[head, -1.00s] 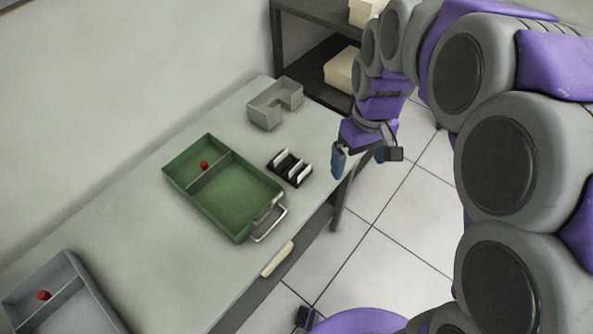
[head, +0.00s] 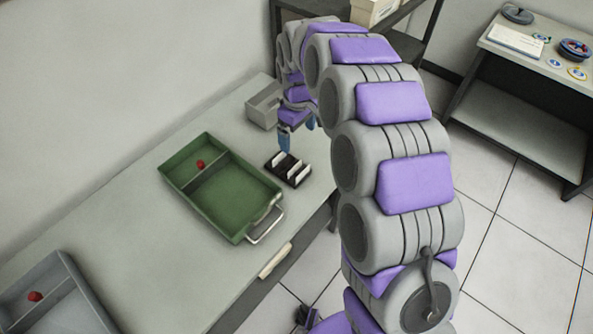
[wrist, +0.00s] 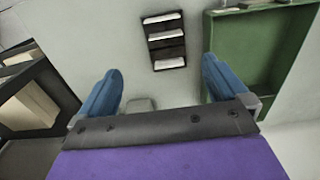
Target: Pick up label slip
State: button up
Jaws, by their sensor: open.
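Small white slips (head: 281,163) stand in a black slotted holder (head: 273,168) on the table, right of the green tray. Which one is the label slip I cannot tell. In the wrist view the holder (wrist: 154,42) lies ahead of my gripper, with white slips (wrist: 169,63) in its slots. My gripper (wrist: 160,88) has its two blue fingers spread wide with nothing between them. In the head view my gripper (head: 297,138) is near the holder's far side, above the table; its height over the table is hard to judge.
A green tray (head: 243,187) with a handle and a red ball lies left of the holder. A grey container (head: 262,106) is behind it, partly hidden by my arm. A grey tray (head: 75,285) sits at lower left. A side table (head: 545,65) stands at right.

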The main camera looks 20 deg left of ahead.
jog(key=b, duration=0.2)
send_near(293, 165)
jog(key=shift+s+d+f, duration=0.45)
jog(key=shift+s+d, duration=0.05)
jog(key=shift+s, duration=0.2)
jog(key=shift+s+d+f, duration=0.1)
jog(key=shift+d+f, duration=0.3)
jog(key=shift+f, duration=0.2)
jog(key=f, duration=0.1)
jog(key=f+b, duration=0.1)
jog(key=f, duration=0.1)
jog(key=a+f, duration=0.1)
jog(key=shift+s+f, duration=0.25)
jog(key=shift+f, duration=0.1)
jog(key=shift+d+r, duration=0.1)
jog(key=shift+r, duration=0.05)
jog(key=shift+c, duration=0.2)
jog(key=shift+d, duration=0.25)
jog(key=c, duration=0.4)
jog(key=shift+a, duration=0.15)
jog(key=c, duration=0.7)
